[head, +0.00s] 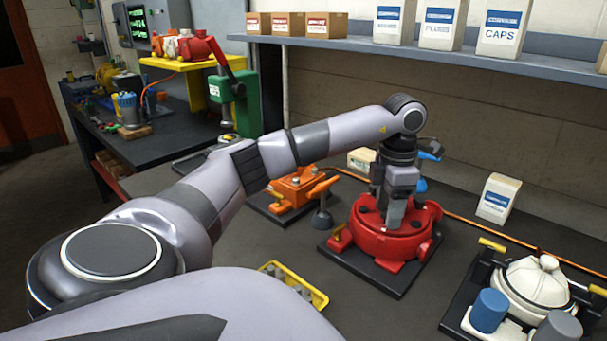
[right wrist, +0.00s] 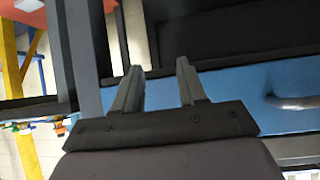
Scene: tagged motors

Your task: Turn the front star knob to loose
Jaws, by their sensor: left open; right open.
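A round red housing (head: 405,243) with dark holes sits on a black base plate (head: 362,280) at centre right of the head view. My left gripper (head: 395,222) points down at the top of it, with its fingers at or just above the red surface. They look open, but the tips are partly hidden and contact cannot be judged. A blue handle (head: 430,154) shows behind my left wrist. I cannot make out a star knob clearly; the gripper may cover it. My right gripper (right wrist: 158,80) is open and empty in the right wrist view, away from the housing.
An orange clamp-like unit (head: 298,186) stands left of the housing. A yellow tray (head: 318,298) with grey parts lies in front. A cream lidded unit (head: 535,285) with blue and grey cylinders stands at right. A white box (head: 498,198) stands behind. A shelf (head: 480,60) runs above.

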